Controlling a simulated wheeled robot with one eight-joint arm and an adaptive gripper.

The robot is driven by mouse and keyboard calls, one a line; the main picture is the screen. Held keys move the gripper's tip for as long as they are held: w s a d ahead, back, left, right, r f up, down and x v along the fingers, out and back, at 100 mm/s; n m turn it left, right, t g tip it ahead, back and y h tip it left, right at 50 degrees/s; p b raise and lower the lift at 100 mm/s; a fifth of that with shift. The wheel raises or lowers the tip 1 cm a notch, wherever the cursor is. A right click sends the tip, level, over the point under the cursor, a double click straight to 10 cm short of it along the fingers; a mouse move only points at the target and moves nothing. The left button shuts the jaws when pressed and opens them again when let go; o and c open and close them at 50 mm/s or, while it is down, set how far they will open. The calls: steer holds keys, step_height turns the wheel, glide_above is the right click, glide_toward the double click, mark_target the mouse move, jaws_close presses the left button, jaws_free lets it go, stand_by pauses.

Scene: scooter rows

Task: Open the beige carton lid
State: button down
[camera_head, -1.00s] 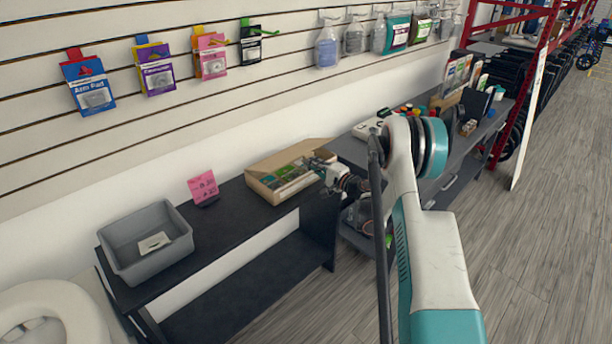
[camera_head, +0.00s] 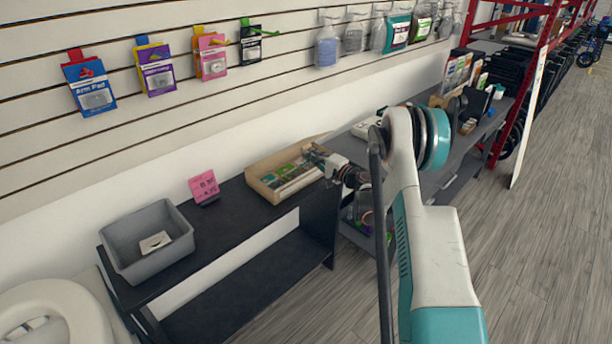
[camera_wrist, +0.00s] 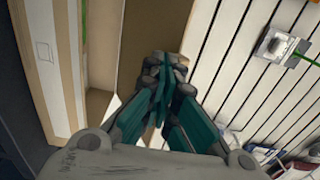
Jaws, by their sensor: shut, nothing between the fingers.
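The beige carton (camera_head: 264,188) sits on the dark table, with packets showing inside. Its lid (camera_head: 300,147) stands up at the back, wall side, seen as a thin strip. My gripper (camera_head: 312,153) is at the carton's back right corner, close to the lid. In the wrist view my gripper (camera_wrist: 165,75) has its teal fingers together with nothing between them. Whether the fingers touch the lid cannot be told.
A grey bin (camera_head: 125,240) and a pink price card (camera_head: 203,186) stand left of the carton on the dark table (camera_head: 235,215). A slatted wall (camera_head: 200,110) with hanging packets is behind. A second grey table with goods is at right.

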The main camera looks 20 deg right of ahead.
steer(key=shift+w+a+r+p, duration=0.25)
steer(key=shift+w+a+r, duration=0.05)
steer(key=shift+w+r, duration=0.6)
steer(key=shift+w+a+r+p, duration=0.25)
steer(key=shift+w+a+r, duration=0.05)
steer(key=shift+w+r, duration=0.5)
steer(key=shift+r+x, duration=0.2)
steer(key=shift+x, duration=0.6)
steer(key=shift+r+x, duration=0.2)
steer(key=shift+x, duration=0.65)
steer(key=shift+r+x, duration=0.2)
steer(key=shift+x, duration=0.6)
steer(key=shift+w, duration=0.1)
steer(key=shift+b+x, duration=0.6)
steer(key=shift+x, duration=1.85)
steer(key=shift+r, duration=0.15)
